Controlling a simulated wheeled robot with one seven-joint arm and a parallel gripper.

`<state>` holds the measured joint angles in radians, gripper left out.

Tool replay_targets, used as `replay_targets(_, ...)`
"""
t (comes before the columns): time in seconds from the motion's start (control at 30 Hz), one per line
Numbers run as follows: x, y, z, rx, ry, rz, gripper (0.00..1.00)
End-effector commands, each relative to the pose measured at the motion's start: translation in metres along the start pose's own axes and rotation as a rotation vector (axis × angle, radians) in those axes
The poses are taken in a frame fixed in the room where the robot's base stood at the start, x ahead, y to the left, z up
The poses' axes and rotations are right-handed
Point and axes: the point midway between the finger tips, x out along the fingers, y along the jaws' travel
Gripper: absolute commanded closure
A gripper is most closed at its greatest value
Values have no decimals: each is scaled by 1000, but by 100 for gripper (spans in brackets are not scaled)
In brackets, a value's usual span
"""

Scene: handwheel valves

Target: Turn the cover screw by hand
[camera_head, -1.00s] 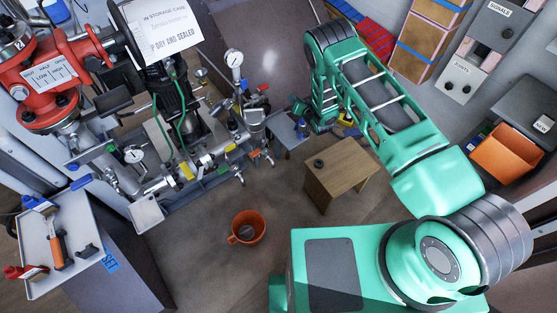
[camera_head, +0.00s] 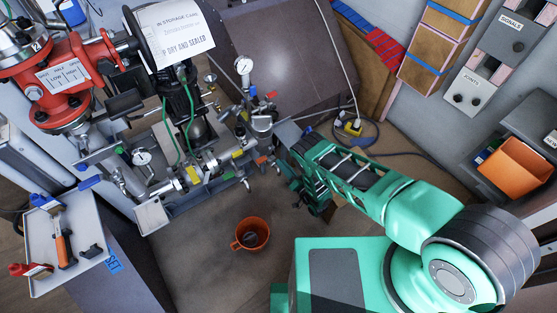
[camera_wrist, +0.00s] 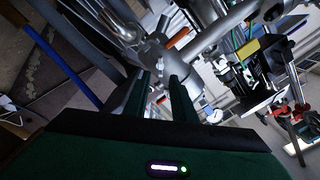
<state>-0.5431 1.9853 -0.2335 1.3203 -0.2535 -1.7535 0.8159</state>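I cannot single out the cover screw in either view. The pipe assembly (camera_head: 210,160) with gauges and small coloured handles stands left of centre in the head view. In the wrist view, metal pipework (camera_wrist: 160,55) lies straight ahead of the fingers. My gripper (camera_wrist: 161,88) shows two dark green fingers standing apart, with no held thing visible between them. I cannot tell whether the fingers touch the pipework. In the head view my arm reaches left to the right end of the assembly, and the fingers cannot be made out there.
A red valve body (camera_head: 68,82) and a paper notice (camera_head: 172,32) are at upper left. An orange mug (camera_head: 251,234) stands on the floor below the assembly. A tool tray (camera_head: 85,275) is at lower left. A cable with a yellow plug (camera_head: 353,128) lies behind my arm.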

Motion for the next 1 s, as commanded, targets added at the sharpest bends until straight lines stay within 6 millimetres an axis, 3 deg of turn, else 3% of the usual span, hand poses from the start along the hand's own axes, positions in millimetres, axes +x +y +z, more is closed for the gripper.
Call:
replay_targets(0.67, 69, 0, -1, -2, 1, 1, 76)
replay_targets(1.0, 73, 0, -2, -1, 0, 2, 76)
